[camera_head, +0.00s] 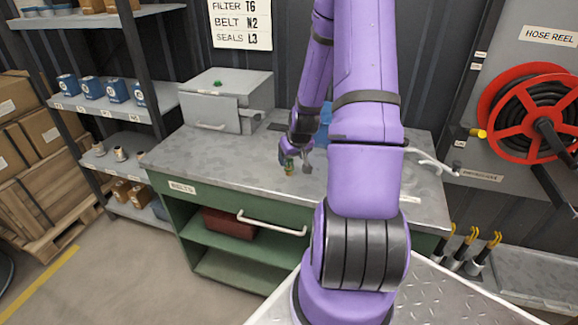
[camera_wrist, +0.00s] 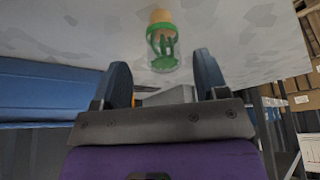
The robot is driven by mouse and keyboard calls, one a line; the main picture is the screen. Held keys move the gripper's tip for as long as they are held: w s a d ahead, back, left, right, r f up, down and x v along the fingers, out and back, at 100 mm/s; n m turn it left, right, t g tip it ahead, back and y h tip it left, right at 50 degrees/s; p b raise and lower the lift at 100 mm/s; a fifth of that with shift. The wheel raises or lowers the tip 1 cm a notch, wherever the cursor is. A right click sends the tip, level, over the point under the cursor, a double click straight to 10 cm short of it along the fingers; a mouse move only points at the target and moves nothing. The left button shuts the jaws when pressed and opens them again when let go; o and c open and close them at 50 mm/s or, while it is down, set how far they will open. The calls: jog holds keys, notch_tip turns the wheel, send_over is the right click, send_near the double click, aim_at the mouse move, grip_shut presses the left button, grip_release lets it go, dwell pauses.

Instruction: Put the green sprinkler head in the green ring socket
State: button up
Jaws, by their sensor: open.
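The green sprinkler head (camera_head: 289,168) is small beside my gripper on the bench in the head view. In the wrist view the sprinkler head (camera_wrist: 162,42) shows a green frame, a tan end and a clear greenish end. It lies just beyond and between the fingertips, with no finger seen touching it. My gripper (camera_head: 297,162) is low over the bench top, and its two fingers stand apart in the wrist view (camera_wrist: 160,68). A small green spot (camera_head: 217,83) shows on top of the grey box; I cannot tell whether it is the green ring socket.
The grey box (camera_head: 208,110) stands at the bench's back left. A blue object (camera_head: 326,112) is partly hidden behind my arm. The bench top (camera_head: 240,165) is clear left of my gripper. A shelf rack (camera_head: 130,45) stands left, a red hose reel (camera_head: 525,115) right.

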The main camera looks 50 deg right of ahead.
aim_at(288, 162)
jog(key=x, duration=0.4)
jog(key=shift+w+f, duration=0.3)
jog(key=shift+w, duration=0.1)
jog(key=c, duration=1.1)
jog(key=shift+r, duration=0.2)
